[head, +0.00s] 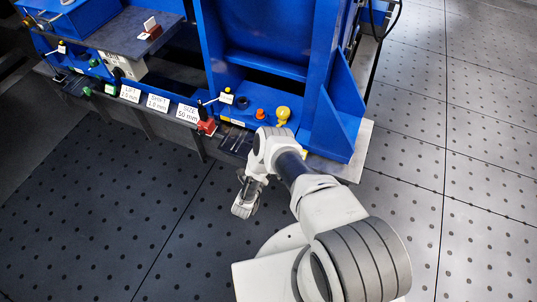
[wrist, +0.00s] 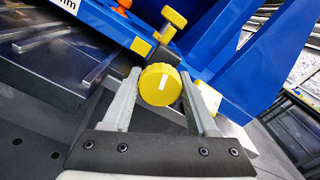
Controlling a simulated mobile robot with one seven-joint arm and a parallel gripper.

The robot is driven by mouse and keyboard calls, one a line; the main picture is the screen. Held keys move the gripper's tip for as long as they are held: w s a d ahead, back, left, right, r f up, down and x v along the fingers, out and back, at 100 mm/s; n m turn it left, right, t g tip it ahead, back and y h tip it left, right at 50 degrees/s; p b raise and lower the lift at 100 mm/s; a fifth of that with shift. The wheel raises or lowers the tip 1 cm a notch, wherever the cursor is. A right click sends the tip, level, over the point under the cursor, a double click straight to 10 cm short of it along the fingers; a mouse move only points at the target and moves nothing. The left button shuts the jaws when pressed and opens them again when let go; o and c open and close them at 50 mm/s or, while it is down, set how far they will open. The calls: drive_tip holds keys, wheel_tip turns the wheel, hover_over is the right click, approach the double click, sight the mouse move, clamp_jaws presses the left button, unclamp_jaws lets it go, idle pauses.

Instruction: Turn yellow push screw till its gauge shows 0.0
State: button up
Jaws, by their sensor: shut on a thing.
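The yellow push screw shows in the wrist view as a round yellow knob (wrist: 160,84) with a short white mark on its face, tilted slightly off upright. My gripper (wrist: 160,86) has one grey finger on each side of this knob and is shut on it. In the head view my own arm covers the gripper tips and this knob. I cannot make out a gauge reading.
The blue machine frame (head: 265,62) rises behind the knob. An orange knob (head: 260,114), a red block (head: 207,126) and white cards such as the SIZE card (head: 187,113) line its front edge. The dark dotted floor (head: 110,220) in front is clear.

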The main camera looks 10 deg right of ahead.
drive_tip(key=shift+d+m+p, duration=0.1)
drive_tip(key=shift+m+p, duration=0.2)
drive_tip(key=shift+m, duration=1.3)
drive_tip(key=o, duration=1.4)
drive_tip(key=shift+s+a, duration=0.15)
drive_tip(key=shift+a, duration=0.05)
